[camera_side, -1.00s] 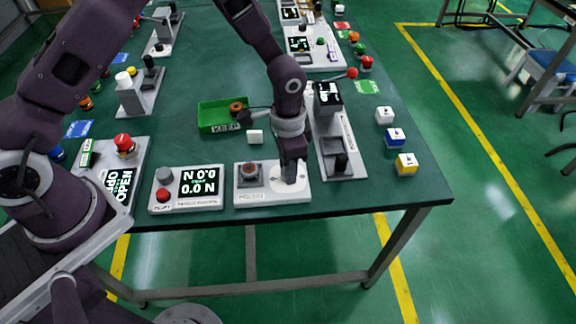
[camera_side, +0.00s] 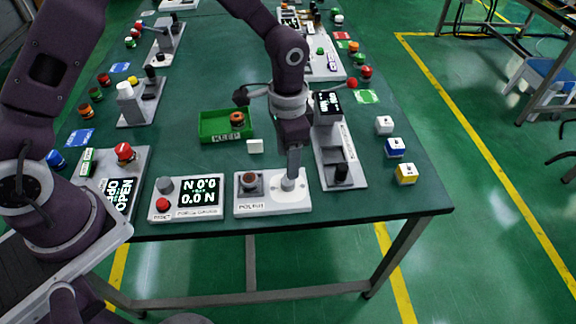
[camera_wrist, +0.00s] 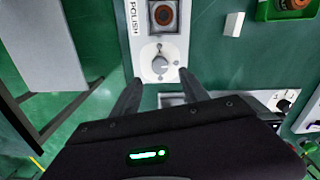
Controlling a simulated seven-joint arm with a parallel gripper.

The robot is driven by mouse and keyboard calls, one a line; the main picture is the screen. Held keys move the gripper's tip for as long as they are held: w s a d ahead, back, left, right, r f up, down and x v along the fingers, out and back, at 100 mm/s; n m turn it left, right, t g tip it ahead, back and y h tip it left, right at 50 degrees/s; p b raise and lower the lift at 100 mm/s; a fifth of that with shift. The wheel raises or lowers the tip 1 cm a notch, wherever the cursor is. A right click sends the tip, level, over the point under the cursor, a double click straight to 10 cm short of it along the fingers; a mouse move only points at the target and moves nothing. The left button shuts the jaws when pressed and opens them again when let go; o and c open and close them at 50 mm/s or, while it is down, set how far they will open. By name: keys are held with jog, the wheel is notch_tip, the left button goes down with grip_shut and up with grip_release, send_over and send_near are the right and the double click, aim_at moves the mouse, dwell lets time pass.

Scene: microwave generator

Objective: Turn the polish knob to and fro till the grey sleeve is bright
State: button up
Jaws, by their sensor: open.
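The polish unit is a white plate (camera_side: 270,207) marked POLISH at the table's front edge. The sleeve (camera_side: 249,181), with a reddish-brown centre, sits in a grey square holder on the plate's left side; it shows at the top of the wrist view (camera_wrist: 163,14). The round grey polish knob (camera_side: 288,184) is on the plate's right side; in the wrist view the knob (camera_wrist: 160,65) lies just ahead of my fingertips. My gripper (camera_wrist: 160,85) is open and empty, its fingers apart. In the side view my gripper (camera_side: 292,174) points down at the knob; contact cannot be told.
A force display unit (camera_side: 186,200) stands left of the polish unit. A grey-based unit with a black post (camera_side: 341,172) stands close on the right. A green tray (camera_side: 222,137) and a small white block (camera_side: 255,146) lie behind. Several cubes are at the right edge.

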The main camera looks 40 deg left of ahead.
aim_at(287, 180)
dwell(0.4)
jog(key=m, duration=0.5)
jog(key=shift+a, duration=0.1)
jog(key=m, duration=0.3)
jog(key=shift+f+m, duration=0.15)
jog(key=shift+m, duration=0.25)
notch_tip(287, 180, down, 7)
jog(key=shift+r, duration=0.1)
grip_shut()
